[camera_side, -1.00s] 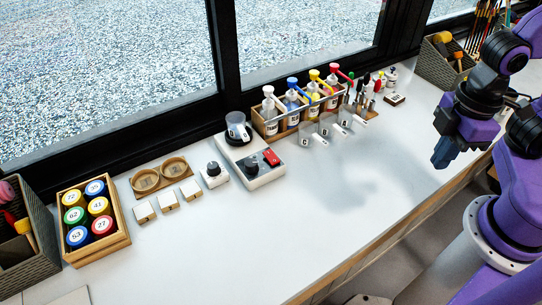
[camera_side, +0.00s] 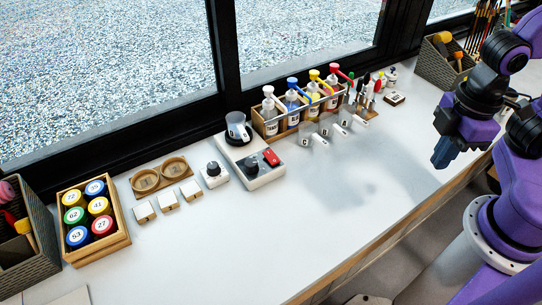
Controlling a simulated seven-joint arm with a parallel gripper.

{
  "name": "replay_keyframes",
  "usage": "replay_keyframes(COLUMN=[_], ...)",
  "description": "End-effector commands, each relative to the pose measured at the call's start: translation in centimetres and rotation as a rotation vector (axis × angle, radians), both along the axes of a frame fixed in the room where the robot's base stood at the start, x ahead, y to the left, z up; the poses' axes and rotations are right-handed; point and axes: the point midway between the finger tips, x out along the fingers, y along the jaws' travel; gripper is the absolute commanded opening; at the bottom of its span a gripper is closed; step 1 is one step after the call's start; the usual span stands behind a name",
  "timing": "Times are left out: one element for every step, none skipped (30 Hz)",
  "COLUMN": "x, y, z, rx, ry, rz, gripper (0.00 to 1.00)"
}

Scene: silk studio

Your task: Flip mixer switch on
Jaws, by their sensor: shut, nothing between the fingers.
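I cannot tell which way the switch is set. My gripper (camera_side: 440,160) is shut and empty. It hangs above the right part of the counter, far to the right of the mixer and touching nothing.
A rack of pump bottles (camera_side: 292,112) stands behind and right of the mixer, with clear cups (camera_side: 325,131) before it. A wooden crate of numbered lids (camera_side: 122,240) is at left. The front counter (camera_side: 300,225) is clear.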

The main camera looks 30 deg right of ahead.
Motion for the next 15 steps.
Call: replay_keyframes(x=[0.0,0.0,0.0,0.1,0.2,0.5,0.8,1.2,1.9,2.5,3.1,4.1,4.9,5.7,6.8], y=[0.0,0.0,0.0,0.1,0.2,0.4,0.7,1.0,1.5,2.0,2.5,3.3,3.9,4.5,5.3], z=[0.0,0.0,0.0,0.0,0.0,0.0,0.0,0.1,0.1,0.1,0.1,0.1,0.1,0.0,0.0], rx=[0.0,0.0,0.0,0.0,0.0,0.0,-0.001,-0.001,-0.001,-0.002,-0.002,-0.003,-0.003,-0.004,-0.004], ry=[0.0,0.0,0.0,0.0,0.0,0.002,0.003,0.003,0.005,0.005,0.007,0.009,0.01,0.013,0.014], rz=[0.0,0.0,-0.002,-0.006,-0.016,-0.038,-0.062,-0.093,-0.147,-0.194,-0.248,-0.327,-0.39,-0.454,-0.539], gripper=[0.0,0.0,0.0,0.0,0.0,0.0,0.0,0.0,0.0,0.0,0.0,0.0,0.0,0.0,0.0])
